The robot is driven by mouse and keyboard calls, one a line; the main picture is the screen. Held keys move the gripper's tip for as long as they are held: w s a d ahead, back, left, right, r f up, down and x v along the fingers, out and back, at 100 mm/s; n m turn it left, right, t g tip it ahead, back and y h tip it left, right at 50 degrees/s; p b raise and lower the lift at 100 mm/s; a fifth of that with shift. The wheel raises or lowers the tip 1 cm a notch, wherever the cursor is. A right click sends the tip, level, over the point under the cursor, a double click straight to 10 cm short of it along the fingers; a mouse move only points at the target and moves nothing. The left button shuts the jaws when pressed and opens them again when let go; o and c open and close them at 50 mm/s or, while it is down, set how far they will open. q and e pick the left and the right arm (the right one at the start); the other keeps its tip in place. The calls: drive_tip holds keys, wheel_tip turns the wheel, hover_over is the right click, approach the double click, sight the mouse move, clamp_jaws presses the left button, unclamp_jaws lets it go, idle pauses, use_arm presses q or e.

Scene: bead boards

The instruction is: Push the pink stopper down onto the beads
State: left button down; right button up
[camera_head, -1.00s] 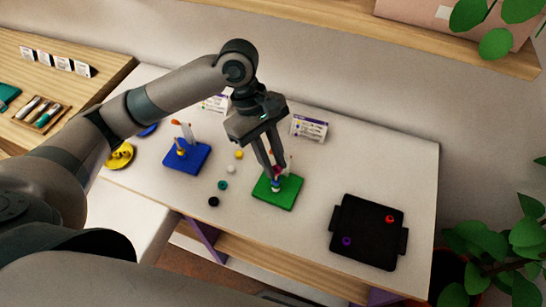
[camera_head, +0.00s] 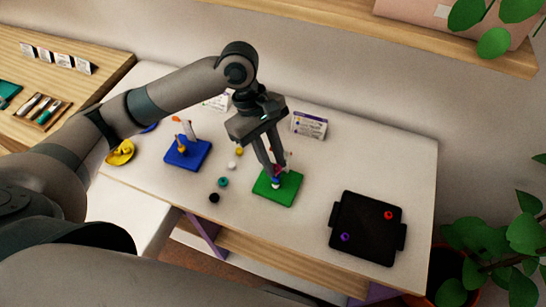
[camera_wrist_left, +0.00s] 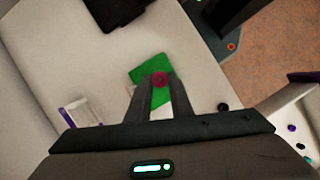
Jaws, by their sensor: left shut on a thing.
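The green bead board (camera_head: 284,191) lies on the white table, with a rod and stacked beads (camera_head: 276,183) on it, a blue one among them. My left gripper (camera_head: 276,168) is over this board, pointing down, shut on the pink stopper (camera_head: 278,171) just above the beads. In the left wrist view the stopper (camera_wrist_left: 159,79) shows between the fingertips (camera_wrist_left: 159,84), over the green board (camera_wrist_left: 145,70). The fingers hide much of the stack, so I cannot tell whether the stopper touches the beads. My right gripper is not in view.
A blue board (camera_head: 188,157) with a rod stands left. Loose yellow, white, teal (camera_head: 223,182) and black (camera_head: 214,198) beads lie between the boards. A black tray (camera_head: 368,222) with a red and a purple piece is at right. A white card (camera_head: 309,125) stands behind.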

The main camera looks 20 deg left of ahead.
use_arm(q)
drive_tip(key=shift+f, duration=0.95)
drive_tip(key=c, duration=1.5)
unclamp_jaws()
drive_tip(key=shift+r, duration=0.15)
drive_tip(key=b+v, duration=0.2)
drive_tip(key=v, duration=1.5)
drive_tip(key=shift+a, duration=0.1)
